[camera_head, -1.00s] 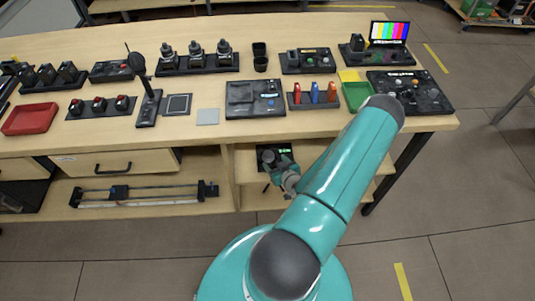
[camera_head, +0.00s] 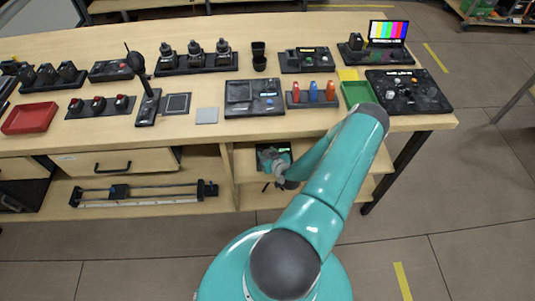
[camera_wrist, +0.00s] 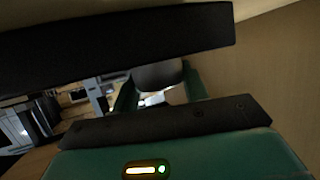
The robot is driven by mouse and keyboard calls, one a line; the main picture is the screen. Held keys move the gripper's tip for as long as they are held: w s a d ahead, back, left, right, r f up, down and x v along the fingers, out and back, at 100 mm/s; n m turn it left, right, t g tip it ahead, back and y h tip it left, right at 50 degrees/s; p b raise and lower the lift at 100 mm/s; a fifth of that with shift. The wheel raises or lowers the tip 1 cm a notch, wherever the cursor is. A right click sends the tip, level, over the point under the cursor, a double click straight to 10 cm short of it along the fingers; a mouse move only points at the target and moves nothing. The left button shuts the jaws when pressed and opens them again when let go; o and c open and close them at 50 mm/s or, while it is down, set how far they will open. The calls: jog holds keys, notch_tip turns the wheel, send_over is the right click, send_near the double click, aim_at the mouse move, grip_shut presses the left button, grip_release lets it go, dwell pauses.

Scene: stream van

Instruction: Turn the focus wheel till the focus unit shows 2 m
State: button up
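The reading is too small to make out. No focus wheel can be made out.
The bench top above (camera_head: 330,130) carries several control panels, a red tray (camera_head: 30,118), a green tray (camera_head: 358,94) and a colour-bar screen (camera_head: 388,31). A wooden divider (camera_head: 228,165) bounds the bay on its left. A slider rail (camera_head: 145,197) lies left of it.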

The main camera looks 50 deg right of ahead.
jog(key=shift+w, duration=0.1)
jog(key=shift+m+g+h, duration=0.3)
jog(key=shift+m+h, duration=0.2)
jog(key=o, duration=1)
jog(key=v, duration=1.4)
